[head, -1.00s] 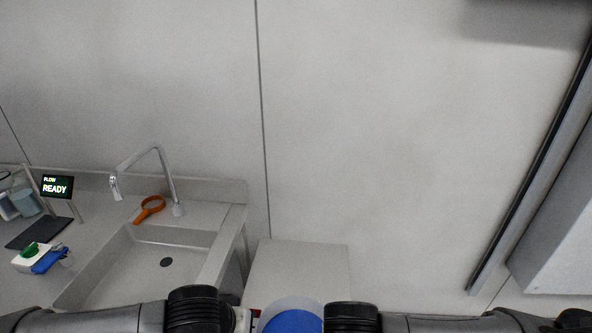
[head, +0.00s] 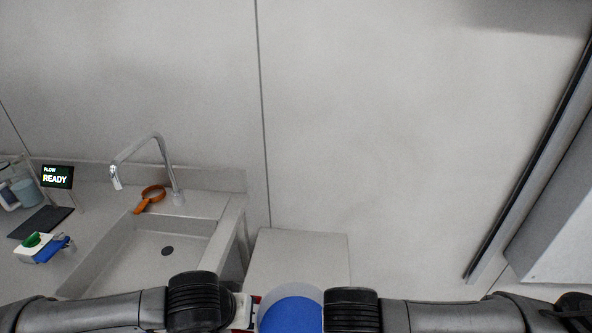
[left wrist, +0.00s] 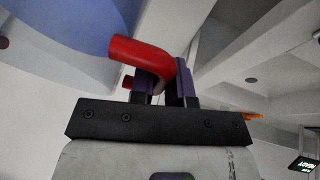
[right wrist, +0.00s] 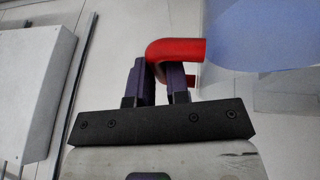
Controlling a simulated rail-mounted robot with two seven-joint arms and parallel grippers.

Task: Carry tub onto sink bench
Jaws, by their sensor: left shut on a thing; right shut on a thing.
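The tub (head: 292,314) shows at the bottom middle of the head view, with a pale rim and blue inside, between my two arms. Its blue-grey wall fills a corner of the left wrist view (left wrist: 60,40) and of the right wrist view (right wrist: 270,45). My left gripper (left wrist: 160,85) is shut on one red handle (left wrist: 143,55). My right gripper (right wrist: 163,80) is shut on the other red handle (right wrist: 175,50). The sink bench (head: 95,240) stands at the left, with its basin and tap. The tub is to the right of the basin. The tub's underside is hidden.
The tap (head: 172,170) stands behind the basin. A plain pale block (head: 300,255) stands right of the bench.

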